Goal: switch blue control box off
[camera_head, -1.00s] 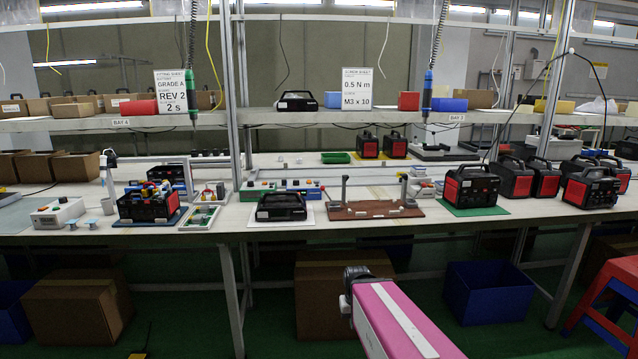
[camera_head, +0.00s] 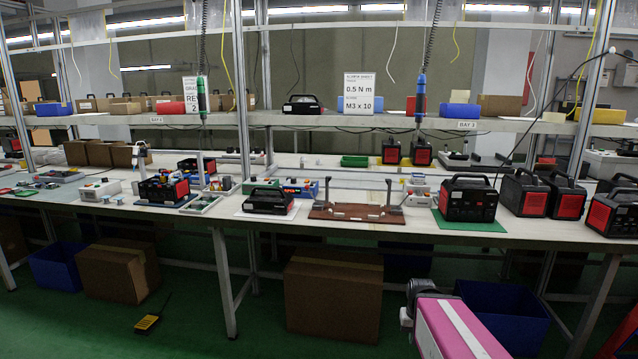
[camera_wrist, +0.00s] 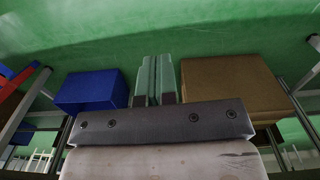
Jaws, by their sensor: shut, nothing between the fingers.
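The blue control box (camera_head: 300,188) is a small box with coloured buttons on top. It stands on the workbench in the head view, behind the black case and right of a green-fronted box. Its switch state is too small to read. My gripper (camera_wrist: 153,62) shows only in the wrist view. Its two pale green fingers lie together, shut and empty, pointing over the green floor. It is well away from the control box, which does not show in the wrist view.
The workbench (camera_head: 345,228) holds a black case (camera_head: 268,201), a brown fixture (camera_head: 355,214) and several red-black power units (camera_head: 467,199). Under it stand a cardboard box (camera_head: 333,297) and a blue bin (camera_head: 505,312).

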